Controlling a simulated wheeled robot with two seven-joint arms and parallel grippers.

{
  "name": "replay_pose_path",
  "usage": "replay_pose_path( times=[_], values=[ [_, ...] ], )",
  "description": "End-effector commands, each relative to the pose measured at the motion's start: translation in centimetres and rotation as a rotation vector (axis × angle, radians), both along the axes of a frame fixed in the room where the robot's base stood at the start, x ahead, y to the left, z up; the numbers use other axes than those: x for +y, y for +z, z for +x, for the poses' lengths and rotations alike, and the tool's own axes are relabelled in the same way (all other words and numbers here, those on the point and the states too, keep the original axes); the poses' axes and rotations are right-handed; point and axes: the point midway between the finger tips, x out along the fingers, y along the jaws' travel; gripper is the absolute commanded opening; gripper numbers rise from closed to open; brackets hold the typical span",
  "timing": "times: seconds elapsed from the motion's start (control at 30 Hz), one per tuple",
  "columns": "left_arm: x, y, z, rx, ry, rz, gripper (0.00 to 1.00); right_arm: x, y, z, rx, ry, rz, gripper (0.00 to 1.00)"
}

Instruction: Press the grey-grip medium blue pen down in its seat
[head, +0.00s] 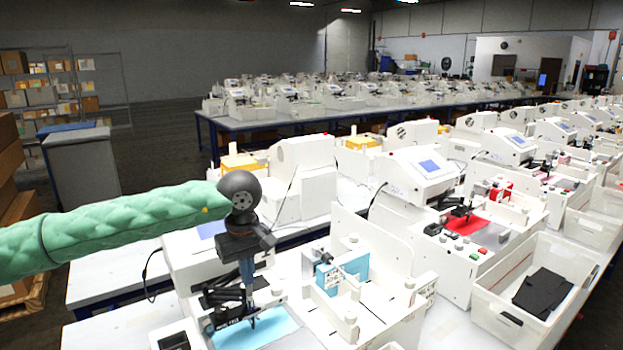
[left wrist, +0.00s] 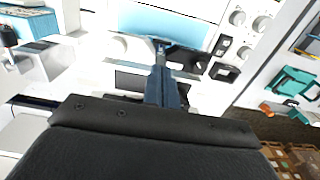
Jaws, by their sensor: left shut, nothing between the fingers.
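My left gripper (head: 248,288) points straight down over the nearest white plotter, its fingers shut with nothing between them. In the left wrist view its closed dark blue-grey fingers (left wrist: 161,46) end by the edge of a light blue sheet. The fingertips are just above or at the plotter's black pen carriage (head: 224,299); I cannot tell whether they touch it. The light blue sheet (head: 272,328) lies on the plotter bed below. I cannot make out the grey-grip medium blue pen; the fingers and carriage may hide it. My right gripper is not in view.
A white stand with a blue panel (head: 345,272) is close to the right of the plotter. Further right are another plotter with a red sheet (head: 466,224) and a white bin (head: 488,308) holding black pieces. The left wrist view shows knobs (left wrist: 237,18) along the plotter's edge.

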Motion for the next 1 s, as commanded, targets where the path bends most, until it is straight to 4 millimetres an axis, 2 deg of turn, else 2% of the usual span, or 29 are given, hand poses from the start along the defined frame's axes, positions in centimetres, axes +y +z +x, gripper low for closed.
replay_pose_path(
  times=[0.43, 1.0],
  values=[
    [0.0, 0.5, 0.0, -0.001, 0.000, 0.001, 0.00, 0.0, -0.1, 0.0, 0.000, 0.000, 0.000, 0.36],
    [0.0, 4.1, 0.0, -0.001, 0.001, 0.000, 0.00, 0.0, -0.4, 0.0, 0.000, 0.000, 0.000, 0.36]
  ],
)
